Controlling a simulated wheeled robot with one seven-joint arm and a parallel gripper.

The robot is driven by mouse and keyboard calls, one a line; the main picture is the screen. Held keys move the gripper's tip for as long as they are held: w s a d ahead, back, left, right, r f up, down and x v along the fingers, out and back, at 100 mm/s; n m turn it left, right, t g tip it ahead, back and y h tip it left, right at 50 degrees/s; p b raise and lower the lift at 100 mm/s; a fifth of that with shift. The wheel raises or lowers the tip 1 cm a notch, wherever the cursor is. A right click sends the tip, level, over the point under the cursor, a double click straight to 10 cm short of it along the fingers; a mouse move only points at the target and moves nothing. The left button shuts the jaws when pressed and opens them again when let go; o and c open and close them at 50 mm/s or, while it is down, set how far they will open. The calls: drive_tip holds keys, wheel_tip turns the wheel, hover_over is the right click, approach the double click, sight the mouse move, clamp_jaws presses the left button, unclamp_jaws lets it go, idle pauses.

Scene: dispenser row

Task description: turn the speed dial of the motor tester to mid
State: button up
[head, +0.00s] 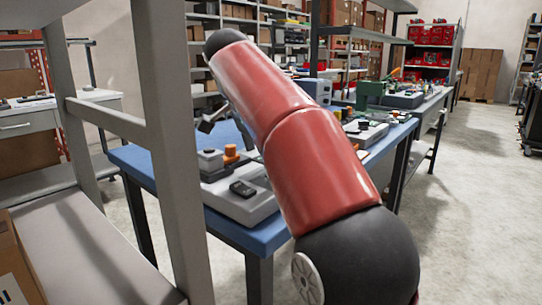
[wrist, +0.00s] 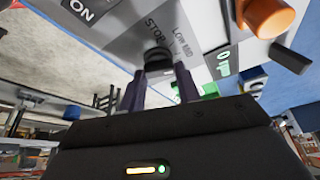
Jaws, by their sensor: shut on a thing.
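The motor tester's grey panel (wrist: 195,25) fills the top of the wrist view, with STOP, LOW and MID printed around the speed dial. The dark speed dial (wrist: 157,56) is between the fingertips of my gripper (wrist: 160,77), which is shut on it. The dial's pointer is not clear, so I cannot tell its setting. In the head view my red arm reaches over the blue table and hides much of the work area; I cannot make out the dial there.
An orange cylinder (wrist: 267,16) and a dark block (wrist: 290,58) are right of the dial in the wrist view. In the head view, a grey device (head: 240,204) sits at the blue table's (head: 268,240) near end. A grey shelf post (head: 172,150) stands left.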

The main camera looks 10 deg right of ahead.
drive_tip(key=o, duration=1)
